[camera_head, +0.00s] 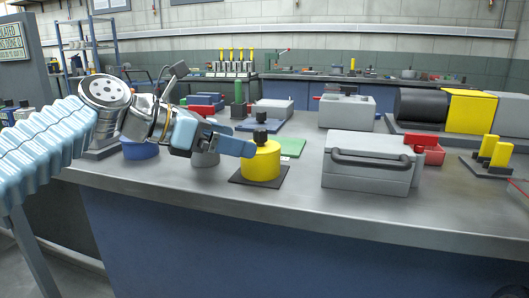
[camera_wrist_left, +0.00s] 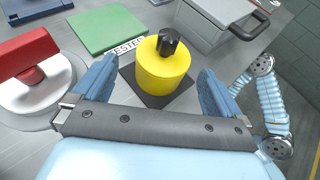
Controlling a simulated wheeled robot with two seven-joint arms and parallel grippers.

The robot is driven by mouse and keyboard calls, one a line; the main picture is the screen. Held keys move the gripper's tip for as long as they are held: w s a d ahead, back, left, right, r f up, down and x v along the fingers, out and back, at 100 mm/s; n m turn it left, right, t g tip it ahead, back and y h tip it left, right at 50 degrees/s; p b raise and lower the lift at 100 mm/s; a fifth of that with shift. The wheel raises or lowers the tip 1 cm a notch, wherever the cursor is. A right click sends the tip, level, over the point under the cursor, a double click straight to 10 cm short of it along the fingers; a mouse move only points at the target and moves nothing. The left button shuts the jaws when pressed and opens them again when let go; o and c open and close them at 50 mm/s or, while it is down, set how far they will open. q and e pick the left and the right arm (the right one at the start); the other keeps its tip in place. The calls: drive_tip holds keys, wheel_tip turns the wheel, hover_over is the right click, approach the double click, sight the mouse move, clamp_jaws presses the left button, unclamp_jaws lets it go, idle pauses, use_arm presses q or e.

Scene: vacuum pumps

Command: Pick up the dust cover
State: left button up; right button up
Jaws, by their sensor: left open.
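The dust cover appears to be the yellow cylinder (camera_head: 262,163) with a black knob on top. It stands upright on a dark square mat (camera_head: 240,179) near the bench's front edge. It also shows in the left wrist view (camera_wrist_left: 163,73), between and a little beyond my blue fingers. My left gripper (camera_head: 238,146) is open, with one finger on each side of the cylinder in the wrist view (camera_wrist_left: 156,90). Nothing is held. In the head view a finger overlaps the cylinder's left side; I cannot tell if they touch. My right gripper is not in view.
A grey case (camera_head: 367,165) with a dark handle stands right of the cylinder. A green mat (camera_wrist_left: 107,28) and a "TESTED" label (camera_wrist_left: 127,47) lie beside it. A white round part with a red handle (camera_wrist_left: 32,63) is at left. Bare bench lies in front.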

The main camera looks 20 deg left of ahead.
sight(260, 144)
use_arm(q)
drive_tip(key=x, duration=0.6)
drive_tip(key=shift+d+f+b, duration=0.15)
drive_tip(key=shift+d+b, duration=0.15)
drive_tip(key=shift+d, duration=0.15)
drive_tip(key=c, duration=1)
